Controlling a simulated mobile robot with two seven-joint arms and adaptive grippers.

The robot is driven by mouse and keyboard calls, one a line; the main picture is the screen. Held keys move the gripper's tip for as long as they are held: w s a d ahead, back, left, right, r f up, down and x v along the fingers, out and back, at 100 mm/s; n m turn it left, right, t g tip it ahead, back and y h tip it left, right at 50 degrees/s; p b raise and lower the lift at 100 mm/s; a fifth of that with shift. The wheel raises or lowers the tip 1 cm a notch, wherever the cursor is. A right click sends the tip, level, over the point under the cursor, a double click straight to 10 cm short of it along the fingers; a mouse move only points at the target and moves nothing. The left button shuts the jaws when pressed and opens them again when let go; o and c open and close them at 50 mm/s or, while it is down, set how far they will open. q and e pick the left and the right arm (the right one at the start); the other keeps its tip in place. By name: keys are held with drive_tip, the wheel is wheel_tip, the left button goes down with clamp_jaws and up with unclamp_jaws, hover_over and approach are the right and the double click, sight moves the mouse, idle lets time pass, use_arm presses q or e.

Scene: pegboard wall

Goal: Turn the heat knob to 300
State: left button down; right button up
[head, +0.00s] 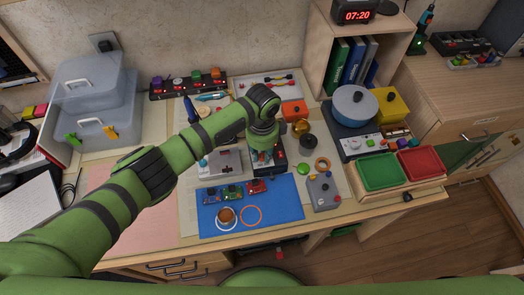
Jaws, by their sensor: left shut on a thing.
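My left gripper (266,157) points down at a dark unit with red parts (278,167) in the middle of the bench. It is shut on what appears to be the heat knob on this unit. The fingers and my wrist hide the knob, so its pointer and any 300 mark cannot be read. My green left arm reaches in from the left and covers part of the bench. My right gripper is not in view.
A grey box (219,163) stands close left of the gripper. A blue mat (275,220) with small boards and a cup (227,217) lies in front. A grey control box (323,192) and a pot (355,105) on a hot plate are to the right.

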sight(263, 156)
use_arm(q)
drive_tip(key=shift+d+m, duration=0.15)
drive_tip(key=shift+m, duration=0.15)
idle(0.4)
drive_tip(key=c, duration=1.1)
unclamp_jaws()
drive_tip(key=shift+r, duration=0.1)
wheel_tip(263, 156, up, 12)
drive_tip(key=shift+s, duration=0.1)
